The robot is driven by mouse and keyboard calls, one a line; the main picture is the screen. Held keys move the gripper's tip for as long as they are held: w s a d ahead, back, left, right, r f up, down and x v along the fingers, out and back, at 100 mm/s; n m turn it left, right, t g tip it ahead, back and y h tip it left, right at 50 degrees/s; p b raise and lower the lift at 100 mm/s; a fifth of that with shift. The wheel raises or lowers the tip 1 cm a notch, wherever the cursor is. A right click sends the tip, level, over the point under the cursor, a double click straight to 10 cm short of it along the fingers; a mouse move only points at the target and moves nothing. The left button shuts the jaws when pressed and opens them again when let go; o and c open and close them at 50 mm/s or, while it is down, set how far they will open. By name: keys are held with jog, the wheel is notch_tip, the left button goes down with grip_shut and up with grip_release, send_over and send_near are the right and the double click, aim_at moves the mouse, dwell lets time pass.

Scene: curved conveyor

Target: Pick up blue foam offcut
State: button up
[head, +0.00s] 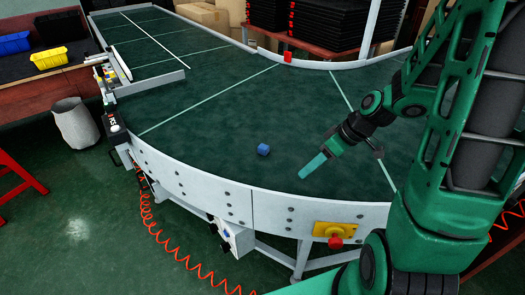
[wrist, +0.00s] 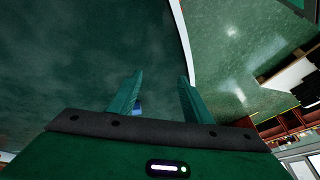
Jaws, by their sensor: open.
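The blue foam offcut (head: 263,150) is a small blue block lying on the dark green belt of the curved conveyor (head: 215,115), near its outer edge. My gripper (head: 313,166) is above the belt to the right of the block, apart from it, pointing down and left. In the wrist view my gripper (wrist: 160,82) has its two green fingers spread with a gap between them. A small part of the blue offcut (wrist: 138,107) shows beside the left finger, which hides the rest. Nothing is held.
A pale metal side wall (head: 200,185) runs along the conveyor's near edge, with a red button on a yellow box (head: 336,236) mounted on it. The belt around the block is clear. Black crates (head: 320,22) stand behind the conveyor.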

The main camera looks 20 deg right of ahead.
aim_at(264, 146)
jog(key=w+a+y, duration=0.1)
jog(key=w, duration=0.1)
jog(key=w+a+f+n+t+y, duration=0.1)
jog(key=w, duration=0.1)
jog(key=w+a+f+n+t, duration=0.1)
jog(key=w, duration=0.1)
jog(key=shift+w+a+f+y, duration=0.15)
jog(key=shift+a+y, duration=0.05)
jog(key=shift+y, duration=0.2)
jog(key=w+t+y, duration=0.1)
jog(key=w+t, duration=0.3)
jog(key=w, duration=0.1)
jog(key=shift+w+d+f, duration=0.1)
jog(key=shift+w, duration=0.2)
jog(key=shift+w+d+t, duration=0.2)
jog(key=shift+w+t, duration=0.2)
jog(key=shift+w, duration=0.15)
jog(key=x, duration=1)
jog(key=shift+w+a+f, duration=0.1)
jog(key=shift+w+a, duration=0.05)
jog(key=shift+w, duration=0.05)
jog(key=c, duration=1.1)
